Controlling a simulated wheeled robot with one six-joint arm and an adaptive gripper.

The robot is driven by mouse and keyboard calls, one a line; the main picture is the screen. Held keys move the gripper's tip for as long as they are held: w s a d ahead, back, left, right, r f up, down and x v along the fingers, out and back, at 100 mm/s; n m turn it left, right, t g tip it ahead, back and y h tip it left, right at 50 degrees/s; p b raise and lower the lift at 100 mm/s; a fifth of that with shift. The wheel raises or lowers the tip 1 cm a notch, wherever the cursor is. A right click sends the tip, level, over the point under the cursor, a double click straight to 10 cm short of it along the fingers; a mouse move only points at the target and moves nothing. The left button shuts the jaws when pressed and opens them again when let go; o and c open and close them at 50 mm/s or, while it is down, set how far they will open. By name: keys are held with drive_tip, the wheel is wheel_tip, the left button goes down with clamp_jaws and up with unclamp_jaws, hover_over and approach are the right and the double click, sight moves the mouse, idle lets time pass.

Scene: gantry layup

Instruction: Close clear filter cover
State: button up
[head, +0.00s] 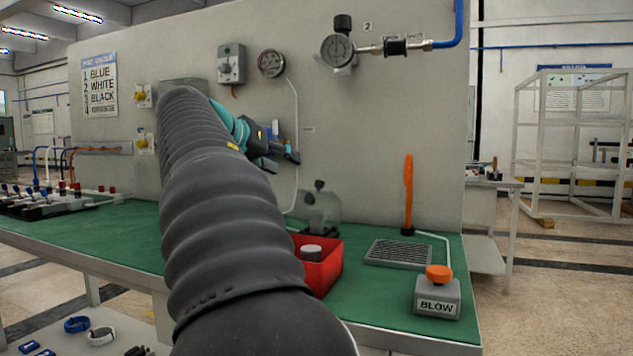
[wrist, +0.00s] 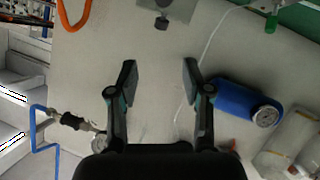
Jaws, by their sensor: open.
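A clear, greyish cover (head: 322,214) with a dark knob (head: 319,186) stands on the green bench against the panel, behind the red bin. In the wrist view the pale cover (wrist: 182,8) is cut off by the top edge, with its dark knob (wrist: 162,21) hanging past it. I cannot tell how far the cover is open. My gripper (head: 280,160) is in front of the panel, above and left of the cover, partly hidden by my arm. In the wrist view my gripper (wrist: 159,76) is open and empty, its fingers apart and clear of the knob.
A red bin (head: 322,272) holding a capped item sits in front of the cover. A blue cylinder with a gauge (wrist: 235,100) is beside the right finger. An orange wand (head: 408,190), a grille (head: 398,254) and a BLOW button (head: 438,290) are to the right.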

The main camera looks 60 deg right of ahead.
sight(317, 181)
drive_tip(key=d+f+m, duration=0.1)
drive_tip(key=d, duration=0.3)
drive_tip(key=d+f+m, duration=0.1)
drive_tip(key=d+f, duration=0.1)
drive_tip(key=d, duration=0.2)
drive_tip(key=d+f+m, duration=0.1)
drive_tip(key=d+f, duration=0.1)
drive_tip(key=d, duration=0.2)
drive_tip(key=shift+d+f, duration=0.25)
drive_tip(key=shift+d, duration=0.15)
clamp_jaws()
